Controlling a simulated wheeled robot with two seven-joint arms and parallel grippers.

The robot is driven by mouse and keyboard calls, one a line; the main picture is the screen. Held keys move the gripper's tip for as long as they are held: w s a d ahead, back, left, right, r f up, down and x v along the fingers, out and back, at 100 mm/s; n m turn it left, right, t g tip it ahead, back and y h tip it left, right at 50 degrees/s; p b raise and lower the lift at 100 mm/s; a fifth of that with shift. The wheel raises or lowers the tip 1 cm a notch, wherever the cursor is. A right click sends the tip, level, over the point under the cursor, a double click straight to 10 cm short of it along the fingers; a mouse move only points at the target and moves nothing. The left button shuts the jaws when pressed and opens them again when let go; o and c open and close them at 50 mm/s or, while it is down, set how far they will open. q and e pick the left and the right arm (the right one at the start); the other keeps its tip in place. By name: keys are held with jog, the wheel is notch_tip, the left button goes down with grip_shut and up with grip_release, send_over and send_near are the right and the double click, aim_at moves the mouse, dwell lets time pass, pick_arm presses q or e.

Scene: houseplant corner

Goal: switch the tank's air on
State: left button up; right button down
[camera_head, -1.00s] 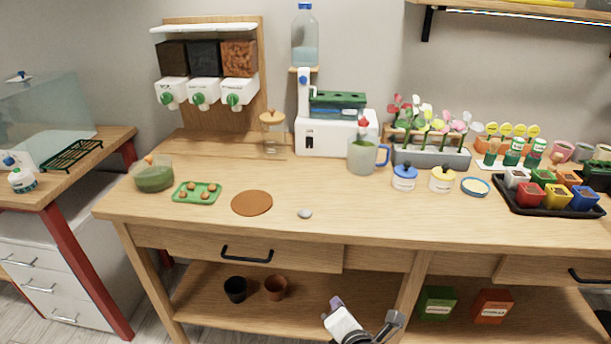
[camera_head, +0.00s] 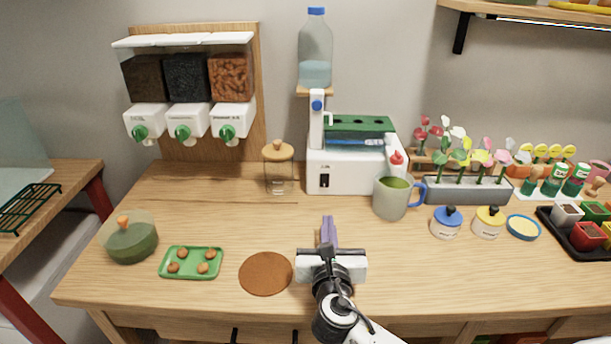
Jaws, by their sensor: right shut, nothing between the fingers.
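The tank (camera_head: 350,172) is a white box with a green lid that has dark holes, standing at the back middle of the table. A small black switch (camera_head: 324,181) sits on its front face, low on the left; its setting is too small to tell. A red-tipped part (camera_head: 396,158) is at the tank's right end. My right gripper (camera_head: 328,228) is shut and empty, over the table in front of the tank. Its fingers point toward the switch and are apart from it. My left gripper is not in view.
A grey-green mug (camera_head: 392,197) stands just right of the tank's front. A cork-lidded glass jar (camera_head: 279,170) stands to its left. A water bottle (camera_head: 315,52) is above the tank's left end. A brown disc (camera_head: 266,273) lies left of my gripper.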

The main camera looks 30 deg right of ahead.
jog(key=shift+w, duration=0.5)
jog(key=shift+r, duration=0.1)
jog(key=shift+s+r, duration=0.15)
jog(key=shift+s, duration=0.3)
send_near(325, 185)
jog(key=x, duration=0.5)
jog(key=shift+w+d, duration=0.25)
jog(key=shift+w, duration=0.25)
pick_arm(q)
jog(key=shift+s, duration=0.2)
pick_arm(e)
jog(key=shift+w+d, duration=0.1)
jog(key=shift+w, duration=0.05)
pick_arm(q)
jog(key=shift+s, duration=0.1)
